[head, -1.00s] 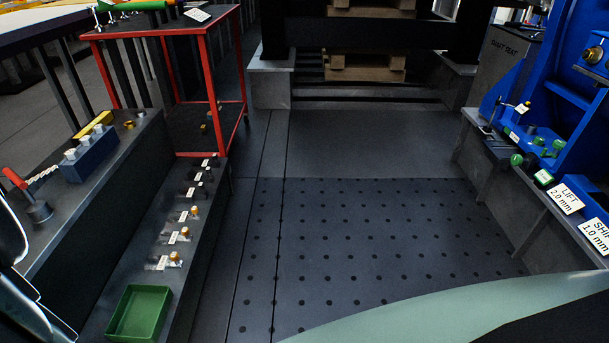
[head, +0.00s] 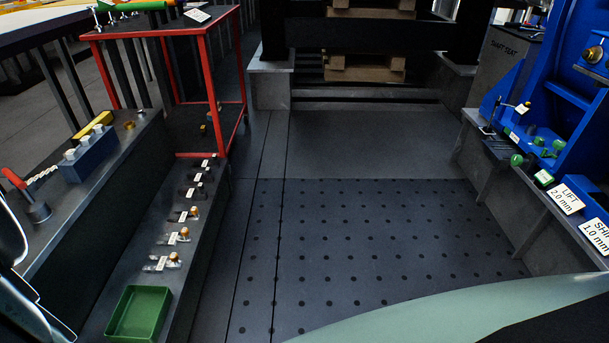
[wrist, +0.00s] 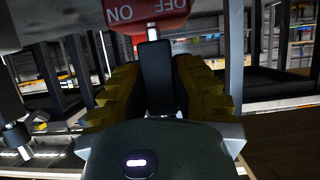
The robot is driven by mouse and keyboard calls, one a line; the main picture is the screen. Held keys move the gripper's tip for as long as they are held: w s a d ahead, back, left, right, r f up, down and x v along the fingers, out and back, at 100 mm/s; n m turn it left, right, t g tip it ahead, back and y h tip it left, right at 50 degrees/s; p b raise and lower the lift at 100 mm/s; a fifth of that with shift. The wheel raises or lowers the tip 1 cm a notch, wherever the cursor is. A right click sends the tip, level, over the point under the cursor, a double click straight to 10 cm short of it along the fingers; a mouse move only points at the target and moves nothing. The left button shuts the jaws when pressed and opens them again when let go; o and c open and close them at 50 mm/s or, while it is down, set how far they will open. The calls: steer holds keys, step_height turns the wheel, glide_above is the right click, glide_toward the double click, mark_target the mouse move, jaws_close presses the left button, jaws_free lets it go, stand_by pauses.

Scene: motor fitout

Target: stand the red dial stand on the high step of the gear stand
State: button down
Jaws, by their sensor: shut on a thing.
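In the wrist view my gripper (wrist: 157,85) has its yellow ribbed fingers closed on the dark post of a thing with a red block. I take this for the red dial stand (wrist: 146,14). A short pale stem joins block and post. Whether its base touches anything is not clear. My gripper and the held stand are not in the head view. I cannot tell which structure is the gear stand or its high step.
A stepped grey bench on the left carries a blue block (head: 88,155), a red-handled piece (head: 17,180), several tagged parts and a green tray (head: 139,313). A red-framed cart (head: 206,80) stands behind. Blue machinery (head: 567,100) and a label-covered ledge are right. The dotted floor (head: 370,245) is clear.

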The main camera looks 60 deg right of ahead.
steer(key=shift+f+b, duration=0.15)
steer(key=shift+b, duration=0.15)
stand_by(0.6)
steer(key=c, duration=0.9)
jaws_free()
steer(key=shift+w+a, duration=0.1)
steer(key=shift+w, duration=0.1)
steer(key=shift+s+f, duration=0.1)
steer(key=shift+f, duration=0.1)
steer(key=shift+s, duration=0.1)
